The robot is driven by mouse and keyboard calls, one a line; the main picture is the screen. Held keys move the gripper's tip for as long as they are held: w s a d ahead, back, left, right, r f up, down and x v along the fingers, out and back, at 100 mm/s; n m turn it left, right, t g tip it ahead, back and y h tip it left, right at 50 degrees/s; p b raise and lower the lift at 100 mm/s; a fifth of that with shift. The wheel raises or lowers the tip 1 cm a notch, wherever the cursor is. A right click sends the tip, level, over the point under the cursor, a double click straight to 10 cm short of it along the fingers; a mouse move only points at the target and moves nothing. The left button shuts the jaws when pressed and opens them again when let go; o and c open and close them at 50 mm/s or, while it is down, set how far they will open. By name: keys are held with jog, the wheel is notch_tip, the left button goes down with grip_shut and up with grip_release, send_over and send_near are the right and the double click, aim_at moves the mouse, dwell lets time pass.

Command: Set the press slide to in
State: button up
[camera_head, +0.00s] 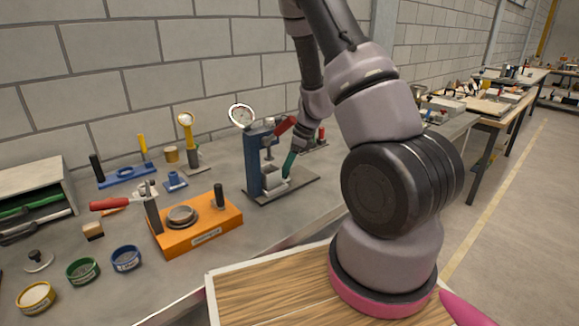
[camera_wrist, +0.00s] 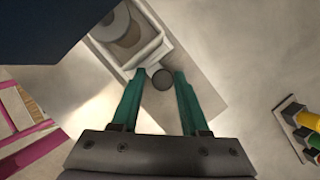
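The press has a blue column (camera_head: 252,162) with a round dial gauge on top, standing on a grey base plate (camera_head: 303,183) on the bench. Its slide is a pale box-like holder (camera_head: 272,178) low in front of the column. In the wrist view the slide (camera_wrist: 154,47) holds a round grey piece, and a dark round knob (camera_wrist: 162,79) is at its near end. My gripper (camera_head: 287,176) points down at the slide with teal fingers. In the wrist view my gripper (camera_wrist: 160,74) is open, its fingertips on either side of the knob. Contact cannot be told.
The press column (camera_wrist: 40,25) fills the wrist view's upper left. An orange fixture (camera_head: 205,232) with a red-handled clamp stands left of the press. Small cups, a blue fixture (camera_head: 128,177) and a grey rack (camera_head: 35,185) stand farther left. Colored items (camera_wrist: 305,122) lie right in the wrist view.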

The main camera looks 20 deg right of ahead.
jog(key=v, duration=1)
jog(key=shift+r, duration=0.4)
jog(key=shift+d, duration=0.1)
jog(key=s+a+r+n+t, duration=0.1)
jog(key=s+a+r+n, duration=0.25)
jog(key=r, duration=0.45)
jog(key=s+a+r+n, duration=0.2)
jog(key=s+r+n, duration=0.25)
jog(key=r, duration=0.35)
jog(key=s+a+r+n+t+h, duration=0.2)
jog(key=s+r+n+t, duration=0.2)
jog(key=s+r+n, duration=0.6)
jog(key=s+n, duration=0.1)
jog(key=s, duration=0.2)
jog(key=shift+a, duration=0.3)
